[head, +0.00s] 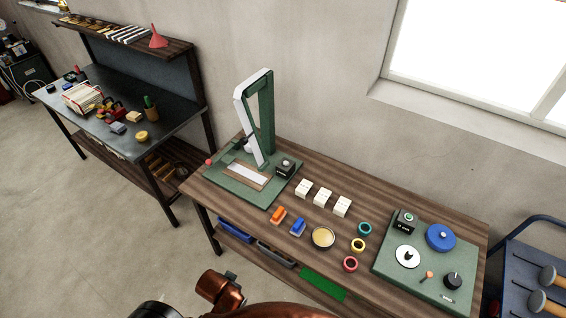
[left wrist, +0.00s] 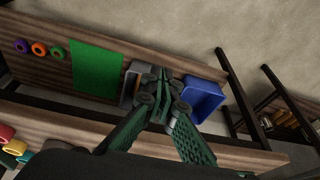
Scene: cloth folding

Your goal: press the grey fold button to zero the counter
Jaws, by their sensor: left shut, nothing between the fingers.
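A small dark box with a pale label and a grey round top (head: 285,166) stands on the right part of the green fold stand's base (head: 262,199); it looks like the grey button. A second dark box with a small display and a greenish round top (head: 404,222) stands on the green panel at the right. I cannot read either face. My left gripper (left wrist: 158,82) shows in the left wrist view, shut and empty, in front of the table's front edge with the lower shelf behind it. Its fingers are not clear in the head view. My right gripper is in neither view.
The wooden table (head: 215,188) also holds white blocks (head: 323,197), orange and blue clips, a round dish (head: 322,238) and coloured rings (head: 358,245). The fold stand's tall arm (head: 266,110) rises behind its base. The lower shelf holds a blue bin (left wrist: 203,98) and green sheet (left wrist: 96,68).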

